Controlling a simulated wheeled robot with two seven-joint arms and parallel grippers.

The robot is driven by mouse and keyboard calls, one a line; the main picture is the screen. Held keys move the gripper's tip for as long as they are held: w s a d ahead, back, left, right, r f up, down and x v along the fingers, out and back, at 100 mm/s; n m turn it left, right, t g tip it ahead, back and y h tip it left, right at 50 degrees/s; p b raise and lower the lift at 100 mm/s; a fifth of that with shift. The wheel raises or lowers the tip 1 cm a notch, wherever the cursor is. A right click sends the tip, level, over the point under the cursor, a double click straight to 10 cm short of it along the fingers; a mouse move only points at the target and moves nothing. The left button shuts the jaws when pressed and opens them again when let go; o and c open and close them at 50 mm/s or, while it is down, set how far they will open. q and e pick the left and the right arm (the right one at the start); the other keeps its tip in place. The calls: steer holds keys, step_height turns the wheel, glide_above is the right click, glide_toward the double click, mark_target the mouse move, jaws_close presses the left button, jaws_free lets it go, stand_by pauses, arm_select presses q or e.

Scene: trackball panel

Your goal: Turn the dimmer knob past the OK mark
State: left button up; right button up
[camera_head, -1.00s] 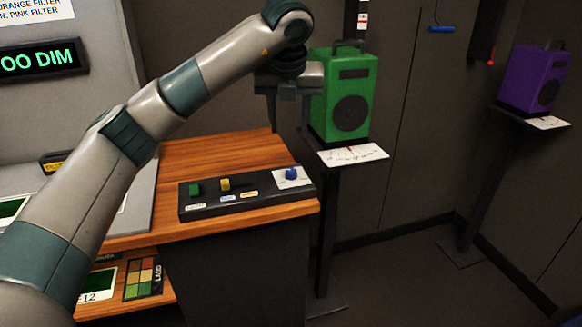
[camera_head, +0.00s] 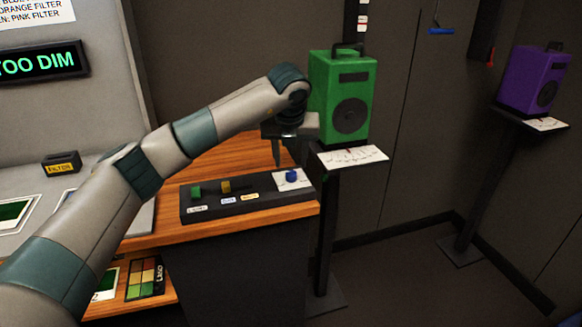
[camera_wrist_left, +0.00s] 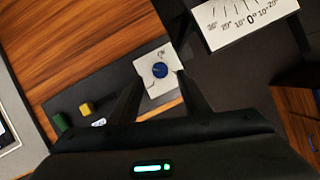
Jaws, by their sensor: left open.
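The blue dimmer knob (camera_head: 292,176) sits on a white marked plate (camera_head: 302,183) at the right end of a black control panel (camera_head: 230,206). My left gripper (camera_head: 283,160) hangs just above and behind the knob, fingers pointing down. In the left wrist view the knob (camera_wrist_left: 160,70) lies ahead of the fingertips, roughly between them, and the open fingers (camera_wrist_left: 152,85) hold nothing. A display (camera_head: 40,62) at the upper left reads "TOO DIM" in green. My right gripper is not in view.
A green slider (camera_head: 196,191) and a yellow slider (camera_head: 226,187) stand on the panel left of the knob. A green speaker (camera_head: 343,98) on a stand rises close behind at the right. A purple speaker (camera_head: 534,80) stands farther right. A "FILTOS" box (camera_head: 61,164) is at left.

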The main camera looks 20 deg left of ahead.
mark_target(291, 173)
arm_select(q)
steer(key=x, duration=0.4)
steer(key=shift+w+f+p, duration=0.25)
steer(key=shift+f+p, duration=0.05)
steer(key=shift+f, duration=0.35)
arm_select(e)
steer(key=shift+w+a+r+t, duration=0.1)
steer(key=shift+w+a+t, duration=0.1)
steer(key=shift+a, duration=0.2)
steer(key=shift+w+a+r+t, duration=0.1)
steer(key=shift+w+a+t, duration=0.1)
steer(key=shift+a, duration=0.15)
arm_select(q)
steer(key=c, duration=1)
steer(key=shift+c, duration=0.2)
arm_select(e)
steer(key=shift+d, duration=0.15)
